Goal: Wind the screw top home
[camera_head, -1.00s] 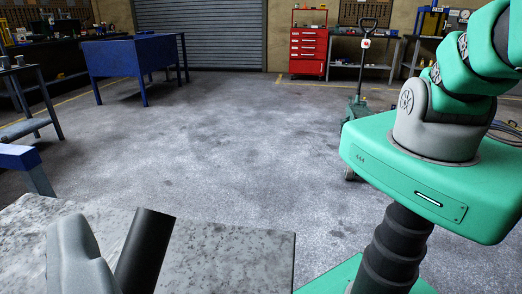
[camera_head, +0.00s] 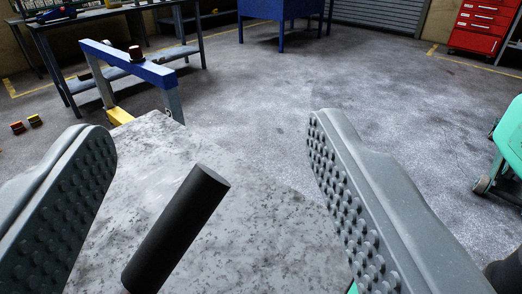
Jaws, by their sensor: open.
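My gripper (camera_head: 212,195) is open, with a studded grey finger at each side of the view and a wide gap between them. A plain black cylinder (camera_head: 178,230) shows in that gap, tilted up to the right; its lower end is cut off by the frame, and neither finger touches it.
A speckled grey slab (camera_head: 130,150) lies below the gripper. Small red (camera_head: 17,127) and yellow (camera_head: 35,120) pieces lie at the left. A workbench (camera_head: 120,72), a blue table (camera_head: 278,10) and a red drawer cabinet (camera_head: 478,28) stand farther back. The middle floor is clear.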

